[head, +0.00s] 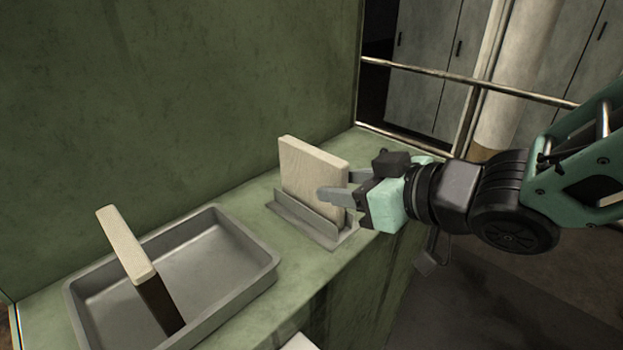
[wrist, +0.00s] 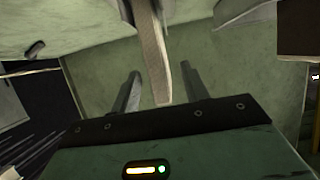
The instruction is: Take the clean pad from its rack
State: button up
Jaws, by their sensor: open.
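The clean pad (head: 309,172), a flat cream block, stands upright in its grey metal rack (head: 305,219) on the green ledge in the head view. My gripper (head: 338,188) is open at the pad's right end. One finger lies in front of the pad's near face; the other is largely hidden behind it. In the wrist view the pad (wrist: 157,60) shows as a narrow edge between the two spread fingers of my gripper (wrist: 161,72), with a gap visible on each side.
A grey metal tray (head: 222,262) sits on the ledge at the lower left. Another pad (head: 126,243), cream above and dark at its lower end, leans in it. A green wall (head: 200,80) rises behind the ledge. A metal rail (head: 450,76) runs at the back right.

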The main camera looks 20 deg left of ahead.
aim_at(323, 182)
jog(key=shift+w+a+f+p, duration=0.1)
jog(key=shift+w+a+p, duration=0.1)
jog(key=shift+a+p, duration=0.3)
jog(key=shift+p+x, duration=0.9)
jog(key=shift+x, duration=1.25)
jog(key=shift+w+d+f, duration=0.1)
jog(key=shift+d, duration=0.05)
jog(key=shift+c, duration=0.3)
grip_shut()
